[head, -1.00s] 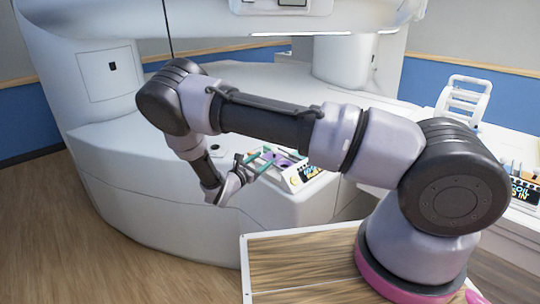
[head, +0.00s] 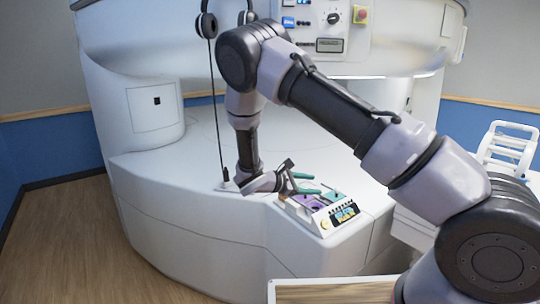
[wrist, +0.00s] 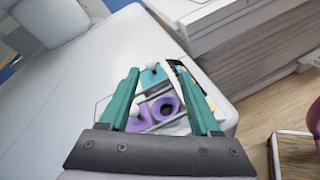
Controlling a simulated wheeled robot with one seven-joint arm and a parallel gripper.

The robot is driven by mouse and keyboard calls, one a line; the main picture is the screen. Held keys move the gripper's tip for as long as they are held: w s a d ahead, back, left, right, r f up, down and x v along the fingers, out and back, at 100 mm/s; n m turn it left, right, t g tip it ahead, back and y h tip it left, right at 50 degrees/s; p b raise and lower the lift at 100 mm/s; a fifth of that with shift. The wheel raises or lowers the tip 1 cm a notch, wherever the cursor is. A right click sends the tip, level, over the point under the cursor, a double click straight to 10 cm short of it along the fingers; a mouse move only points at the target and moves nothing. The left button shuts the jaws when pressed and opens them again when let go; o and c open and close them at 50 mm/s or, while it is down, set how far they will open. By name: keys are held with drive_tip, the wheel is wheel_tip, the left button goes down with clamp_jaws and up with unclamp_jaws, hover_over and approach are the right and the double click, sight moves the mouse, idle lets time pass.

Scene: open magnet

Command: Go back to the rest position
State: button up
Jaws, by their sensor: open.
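My gripper (head: 300,184) hangs at the end of my bent arm, just above the front edge of the white magnet base. Its teal fingers show in the wrist view (wrist: 160,95), spread apart with nothing between them. Beyond the fingers, and apart from them as far as I can tell, is a white coil box (head: 330,218) with a purple part and a dark printed label. The purple part (wrist: 166,107), with a round dark hole, shows between the fingers in the wrist view.
The white magnet base (head: 190,225) fills the middle. Headphones (head: 209,26) hang by a control panel (head: 330,30) above my arm. A white rack (head: 508,146) stands at the right. A wooden top (head: 330,292) is at the bottom. Open wooden floor (head: 80,245) lies at the left.

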drive_tip(key=s+d+r+m+g+y, duration=0.35)
drive_tip(key=s+d+r+m, duration=0.2)
drive_tip(key=r, duration=0.35)
drive_tip(key=s+d+r+m+g+y, duration=0.2)
drive_tip(key=s+d+r+m+y, duration=0.35)
drive_tip(key=r, duration=0.45)
drive_tip(key=s+a+r+m+t+y, duration=0.1)
drive_tip(key=s+r+m+t+y, duration=0.5)
drive_tip(key=s+r+m, duration=0.4)
drive_tip(key=shift+s+r+m, duration=0.3)
drive_tip(key=shift+s+r, duration=2.25)
drive_tip(key=shift+r, duration=0.15)
drive_tip(key=shift+t, duration=0.25)
